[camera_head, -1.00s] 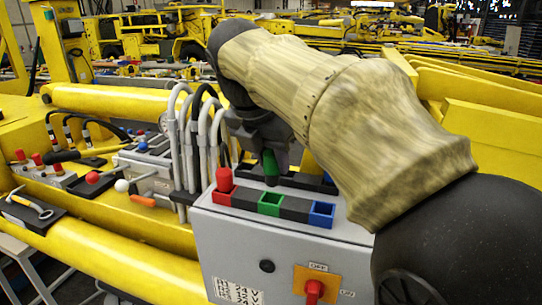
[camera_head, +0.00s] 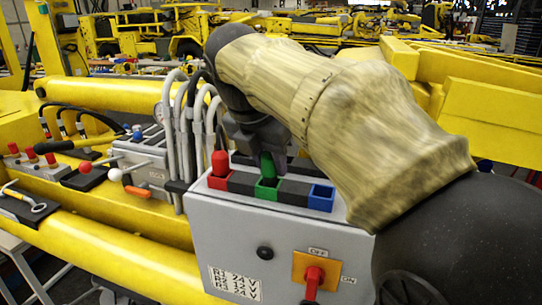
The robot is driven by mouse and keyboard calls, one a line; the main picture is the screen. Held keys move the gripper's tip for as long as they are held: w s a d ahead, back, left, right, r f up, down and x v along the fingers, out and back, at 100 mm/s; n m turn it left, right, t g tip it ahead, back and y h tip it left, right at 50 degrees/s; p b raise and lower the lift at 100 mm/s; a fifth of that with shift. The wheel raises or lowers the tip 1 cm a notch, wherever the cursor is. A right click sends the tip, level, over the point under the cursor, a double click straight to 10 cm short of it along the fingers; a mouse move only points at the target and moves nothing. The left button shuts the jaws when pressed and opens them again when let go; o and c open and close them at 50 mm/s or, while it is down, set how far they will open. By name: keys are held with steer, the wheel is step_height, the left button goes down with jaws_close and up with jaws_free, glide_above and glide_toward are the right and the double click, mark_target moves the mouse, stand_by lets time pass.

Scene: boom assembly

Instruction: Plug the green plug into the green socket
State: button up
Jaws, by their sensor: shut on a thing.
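The green plug (camera_head: 268,164) is upright in my gripper (camera_head: 266,150), which is shut on it. The plug's lower end is right over the green socket (camera_head: 266,190), at or just inside its opening; I cannot tell how deep. The green socket is the middle one of three on top of a grey control box (camera_head: 225,235). A red plug (camera_head: 220,163) stands in the red socket (camera_head: 219,183) at the left. The blue socket (camera_head: 321,198) at the right is empty. My gripper's fingers are partly hidden by my own arm.
Grey and black hoses (camera_head: 183,130) rise just left of the box. A red switch (camera_head: 313,277) on an orange plate is on the box's front. Valve levers (camera_head: 115,174) and a yellow boom tube (camera_head: 110,270) lie to the left.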

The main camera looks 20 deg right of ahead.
steer(key=shift+w+a+f, duration=0.1)
steer(key=shift+f, duration=0.45)
steer(key=shift+s+f, duration=0.1)
steer(key=shift+s, duration=0.1)
steer(key=shift+w, duration=0.15)
steer(key=o, duration=1)
steer(key=shift+o, duration=0.2)
steer(key=p+v, duration=0.1)
steer(key=v, duration=1.6)
